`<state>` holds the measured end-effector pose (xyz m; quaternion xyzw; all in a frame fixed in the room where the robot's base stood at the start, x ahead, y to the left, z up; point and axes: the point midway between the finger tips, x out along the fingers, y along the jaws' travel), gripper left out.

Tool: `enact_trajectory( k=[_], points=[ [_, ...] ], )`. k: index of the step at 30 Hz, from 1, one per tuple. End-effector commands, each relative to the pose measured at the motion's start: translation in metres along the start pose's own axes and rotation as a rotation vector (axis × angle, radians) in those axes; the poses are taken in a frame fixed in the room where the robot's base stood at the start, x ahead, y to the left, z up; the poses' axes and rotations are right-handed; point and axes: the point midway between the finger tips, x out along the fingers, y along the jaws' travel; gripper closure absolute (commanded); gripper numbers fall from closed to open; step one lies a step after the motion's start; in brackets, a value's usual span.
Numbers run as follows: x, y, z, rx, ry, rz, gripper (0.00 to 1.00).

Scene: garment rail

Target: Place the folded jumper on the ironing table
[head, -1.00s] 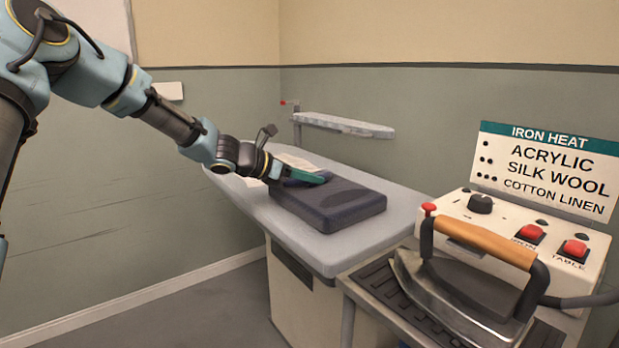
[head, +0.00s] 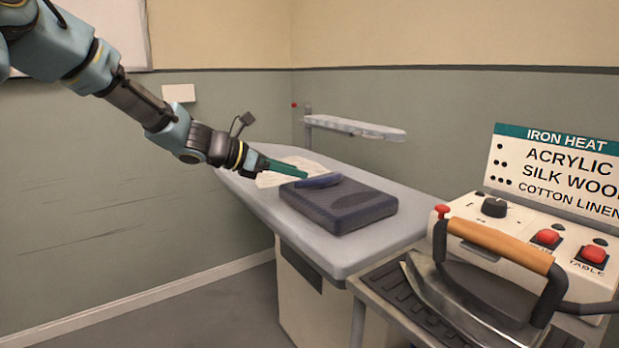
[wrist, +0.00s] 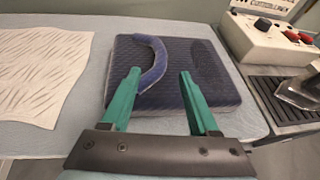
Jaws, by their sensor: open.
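The folded jumper (head: 338,207) is dark navy and lies flat on the pale grey ironing table (head: 386,248). A rolled navy collar stands out on its top. In the wrist view the jumper (wrist: 195,98) lies just beyond my gripper (wrist: 160,78). The two green fingers are apart, with nothing held between them. The left fingertip is close to the collar; I cannot tell whether it touches. In the head view my gripper (head: 302,172) is at the jumper's far left edge, slightly above it.
A white creased cloth (wrist: 40,72) lies on the table left of the jumper. An iron (head: 490,280) with an orange handle rests on a dark stand at the right, before a control box (head: 520,232). A narrow sleeve board (head: 355,126) stands behind the table.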

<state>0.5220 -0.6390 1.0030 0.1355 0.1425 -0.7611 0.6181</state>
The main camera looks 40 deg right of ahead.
Motion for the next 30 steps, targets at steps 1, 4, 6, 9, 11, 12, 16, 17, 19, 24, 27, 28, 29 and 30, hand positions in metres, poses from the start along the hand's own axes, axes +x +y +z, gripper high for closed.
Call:
enact_trajectory(
  k=[1,4,6,9,11,12,16,17,19,24,27,28,29,30],
  points=[
    [-0.009,0.0,-0.001,0.0,0.001,0.003,0.39],
    [-0.022,0.0,-0.001,0.002,0.001,0.001,0.39],
    [-0.029,0.0,0.0,0.001,0.0,0.001,0.39],
    [-0.034,0.0,0.0,0.0,0.0,0.0,0.39],
    [-0.035,0.0,0.0,0.0,0.0,-0.001,0.39],
    [-0.035,-0.001,0.0,0.0,0.0,-0.001,0.39],
    [-0.036,-0.001,-0.003,0.009,0.01,-0.001,0.39],
    [-0.037,-0.002,-0.007,0.024,0.024,0.0,0.39],
    [-0.046,-0.006,-0.027,0.096,0.092,0.001,0.39],
    [-0.116,-0.029,-0.127,0.475,0.449,-0.055,0.39],
    [-0.187,-0.051,-0.189,0.748,0.694,-0.167,0.39],
    [-0.209,-0.059,-0.205,0.826,0.759,-0.213,0.39],
    [-0.231,-0.067,-0.219,0.898,0.819,-0.26,0.39],
    [-0.258,-0.079,-0.235,0.986,0.886,-0.329,0.39]
  ],
)
